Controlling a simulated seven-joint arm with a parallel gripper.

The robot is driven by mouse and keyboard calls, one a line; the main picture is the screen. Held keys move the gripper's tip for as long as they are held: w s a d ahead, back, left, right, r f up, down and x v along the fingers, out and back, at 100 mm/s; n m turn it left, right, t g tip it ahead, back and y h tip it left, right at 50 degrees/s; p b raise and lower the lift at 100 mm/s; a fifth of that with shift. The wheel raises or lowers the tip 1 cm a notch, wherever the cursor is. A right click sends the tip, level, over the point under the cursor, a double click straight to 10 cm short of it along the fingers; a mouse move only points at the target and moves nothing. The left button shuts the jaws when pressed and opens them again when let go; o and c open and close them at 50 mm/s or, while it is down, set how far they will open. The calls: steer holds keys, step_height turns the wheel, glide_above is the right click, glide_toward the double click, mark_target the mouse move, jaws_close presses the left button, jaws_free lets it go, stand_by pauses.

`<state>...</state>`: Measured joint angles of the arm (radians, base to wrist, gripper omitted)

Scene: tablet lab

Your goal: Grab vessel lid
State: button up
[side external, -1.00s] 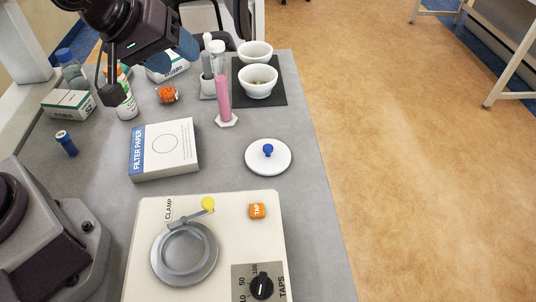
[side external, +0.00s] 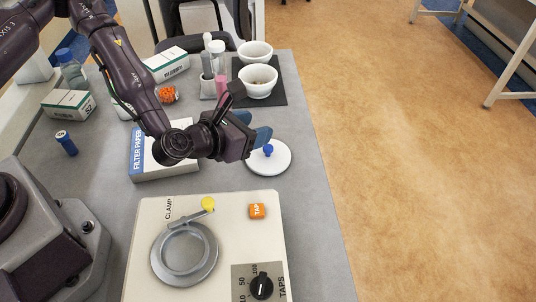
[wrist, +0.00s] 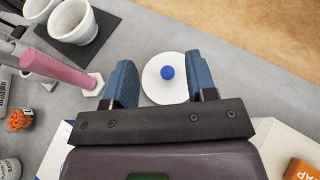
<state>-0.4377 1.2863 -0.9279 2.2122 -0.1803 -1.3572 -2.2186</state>
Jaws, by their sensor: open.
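The vessel lid (side external: 281,161) is a white disc with a blue knob (side external: 268,150), lying flat on the grey bench near its right edge. In the wrist view the lid (wrist: 155,88) shows between my two blue fingers, with its knob (wrist: 167,72) right of the middle of the gap. My gripper (side external: 256,126) is open and empty, above and just beside the lid in the side view. In the wrist view my gripper (wrist: 160,80) has its fingers spread wide on either side of the lid. The fingers do not touch the knob.
A filter paper box (side external: 150,172) lies under my wrist. A pink cylinder (wrist: 55,70) on a white base stands close to the left finger. White bowls (side external: 258,82) sit on a dark mat behind. The tap machine (side external: 240,205) with its clamp ring (side external: 158,262) is in front.

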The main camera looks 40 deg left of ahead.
mark_target(268, 147)
step_height(268, 147, down, 4)
steer(key=shift+r, duration=0.1)
steer(key=f, duration=0.3)
steer(key=shift+w+f, duration=0.25)
steer(key=shift+w, duration=0.05)
steer(key=shift+x, duration=1.2)
steer(key=shift+r, duration=0.1)
jaws_close()
